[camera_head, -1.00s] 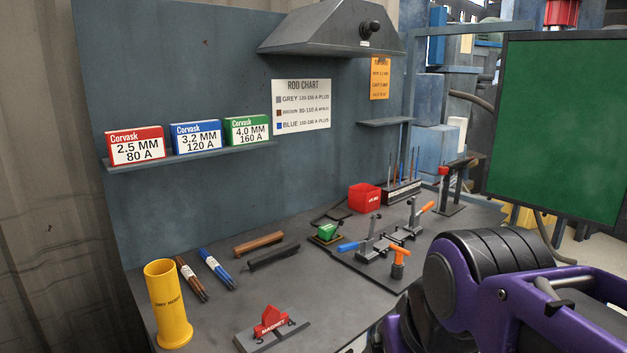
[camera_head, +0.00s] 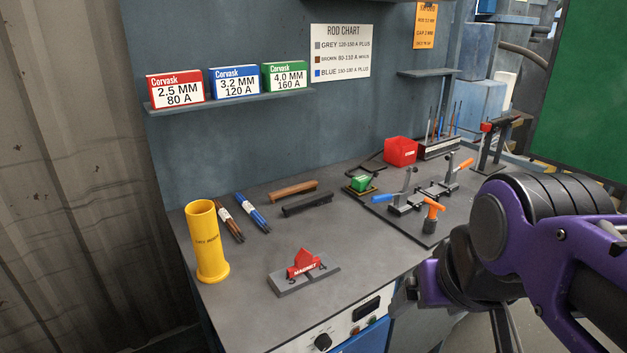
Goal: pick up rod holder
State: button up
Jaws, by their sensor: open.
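A yellow open-topped tube (camera_head: 207,243) with dark lettering stands upright near the left front corner of the bench. A dark rack (camera_head: 439,148) with several thin upright rods stands at the back right. I cannot tell which of these two the name rod holder means. My purple and black arm (camera_head: 520,240) fills the lower right, in front of the bench's right part.
Brown rods (camera_head: 229,222) and blue rods (camera_head: 252,213) lie right of the tube. A red magnet (camera_head: 304,264) sits on a grey plate at the front. A clamp fixture (camera_head: 420,195) and red box (camera_head: 400,151) are farther right. Bare bench lies between tube and magnet.

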aim_at(503, 121)
jog(key=i+l+u, duration=0.2)
jog(key=l, duration=1.15)
jog(key=i+l+u, duration=0.1)
jog(key=l, duration=0.45)
jog(key=i+l+u, duration=0.1)
jog(key=l, duration=0.45)
jog(key=l+u, duration=0.15)
jog(key=l, duration=0.35)
jog(key=i+l+u, duration=0.1)
jog(key=l, duration=0.3)
jog(key=i+l, duration=0.1)
jog(key=l, duration=0.35)
jog(key=i+l+u, duration=0.15)
jog(key=l, duration=0.25)
jog(key=l+u, duration=0.1)
jog(key=l, duration=0.35)
jog(key=i+l+u, duration=0.1)
jog(key=l, duration=0.3)
jog(key=i+l+u, duration=0.1)
jog(key=i+l, duration=0.2)
jog(key=l, duration=0.1)
